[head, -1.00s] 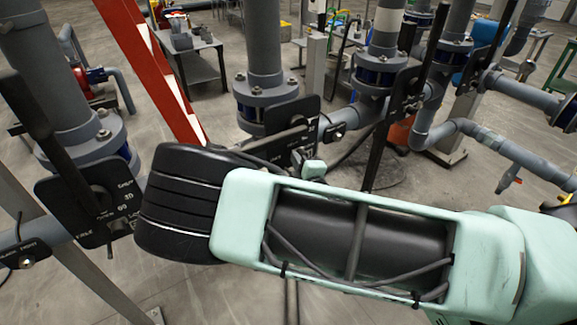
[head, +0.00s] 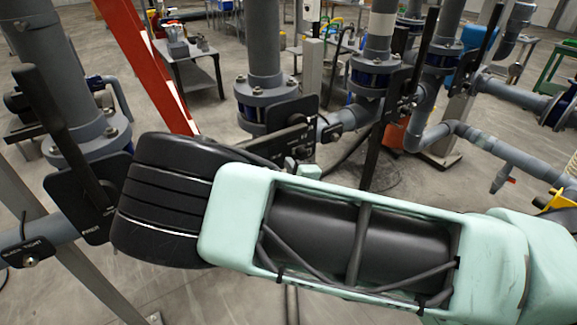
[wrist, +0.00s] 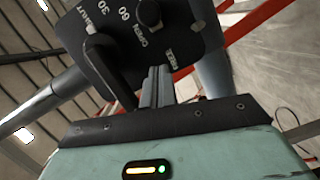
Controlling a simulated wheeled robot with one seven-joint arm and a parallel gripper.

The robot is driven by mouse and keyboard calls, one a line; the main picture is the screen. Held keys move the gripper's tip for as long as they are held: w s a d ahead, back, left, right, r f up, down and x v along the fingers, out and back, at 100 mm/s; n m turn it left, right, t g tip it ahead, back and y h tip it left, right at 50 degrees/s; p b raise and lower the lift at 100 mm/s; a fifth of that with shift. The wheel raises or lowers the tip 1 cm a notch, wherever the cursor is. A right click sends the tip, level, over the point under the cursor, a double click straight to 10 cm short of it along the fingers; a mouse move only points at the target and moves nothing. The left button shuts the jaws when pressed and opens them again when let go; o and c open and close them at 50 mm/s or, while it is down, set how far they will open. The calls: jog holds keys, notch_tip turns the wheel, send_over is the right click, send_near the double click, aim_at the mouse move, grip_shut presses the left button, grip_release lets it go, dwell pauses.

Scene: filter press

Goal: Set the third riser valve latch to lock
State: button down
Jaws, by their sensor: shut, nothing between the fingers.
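In the wrist view, a dark valve plate (wrist: 183,38) with white angle marks and the words OPEN and FREE fills the top middle. A round black knob (wrist: 148,13) and a bent black handle (wrist: 104,62) sit on it. My gripper (wrist: 157,78) is shut and empty; its fingertips point up at the plate's lower part, beside the handle. I cannot tell whether they touch. In the head view, similar plates hang on the left riser (head: 82,200), the middle riser (head: 292,112) and the risers to the right (head: 398,88). My arm hides my gripper there, and I cannot tell which plate it faces.
Grey pipes (head: 500,150) join the risers. A long black lever (head: 55,130) stands up at the left riser. A red slanted post (head: 150,70) stands behind. A grey table (head: 190,65) is at the back. Open floor lies between the stands.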

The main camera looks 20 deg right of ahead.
jog(key=s+b, duration=0.2)
jog(key=s, duration=0.5)
jog(key=shift+a+r, duration=0.15)
jog(key=shift+r, duration=0.1)
